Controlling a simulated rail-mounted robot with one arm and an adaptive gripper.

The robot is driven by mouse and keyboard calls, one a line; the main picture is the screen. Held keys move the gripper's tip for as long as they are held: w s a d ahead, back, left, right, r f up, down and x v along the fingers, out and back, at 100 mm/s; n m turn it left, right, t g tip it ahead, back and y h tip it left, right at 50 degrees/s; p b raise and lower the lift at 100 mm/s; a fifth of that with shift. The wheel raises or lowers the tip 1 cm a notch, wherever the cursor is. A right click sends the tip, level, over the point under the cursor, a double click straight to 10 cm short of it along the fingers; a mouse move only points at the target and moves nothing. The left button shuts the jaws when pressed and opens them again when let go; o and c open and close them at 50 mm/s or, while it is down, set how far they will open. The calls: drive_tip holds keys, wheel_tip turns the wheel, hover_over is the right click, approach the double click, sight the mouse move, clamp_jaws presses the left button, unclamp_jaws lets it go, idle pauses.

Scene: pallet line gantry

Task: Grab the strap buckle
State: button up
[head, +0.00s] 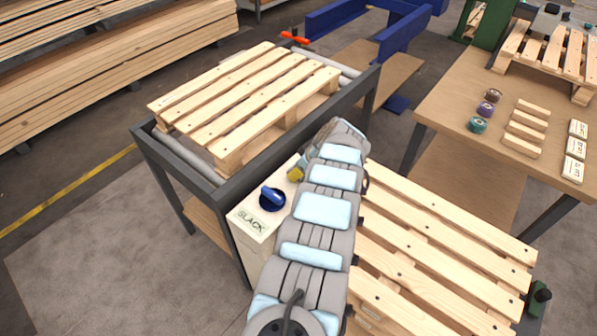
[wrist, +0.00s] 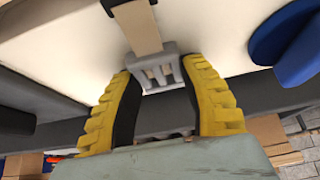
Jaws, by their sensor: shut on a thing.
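The grey strap buckle (wrist: 157,76), a slotted piece, sits at the end of a tan strap (wrist: 143,30) in the wrist view. My gripper (wrist: 158,70) has its two yellow ribbed fingers on either side of the buckle and is shut on it. The strap runs up from the buckle past a dark clip at the top edge. In the head view my arm hides the buckle, and only a little yellow of my gripper (head: 296,173) shows beside the cream box.
The cream box (head: 256,240) marked SLACK carries a blue knob (head: 272,198), close right of my gripper in the wrist view (wrist: 284,45). A pallet (head: 245,95) lies on the dark-framed roller stand. Another pallet (head: 430,250) is right of my arm. A wooden table (head: 445,105) holds tape rolls and blocks.

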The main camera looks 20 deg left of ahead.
sight(293, 168)
drive_tip(key=shift+r+p, duration=1.9)
drive_tip(key=shift+p, duration=0.1)
drive_tip(key=s+r+p, duration=0.1)
drive_tip(key=p, duration=0.5)
drive_tip(key=s+r+p, duration=0.2)
drive_tip(key=p, duration=0.4)
drive_tip(key=shift+d+p, duration=0.3)
drive_tip(key=s+d+r+p, duration=0.1)
drive_tip(key=s+r+p, duration=0.2)
drive_tip(key=p, duration=0.7)
drive_tip(key=s+d+r+p, duration=0.1)
drive_tip(key=s+r+p, duration=0.2)
drive_tip(key=s+p, duration=0.4)
drive_tip(key=p, duration=0.4)
drive_tip(key=shift+s, duration=0.4)
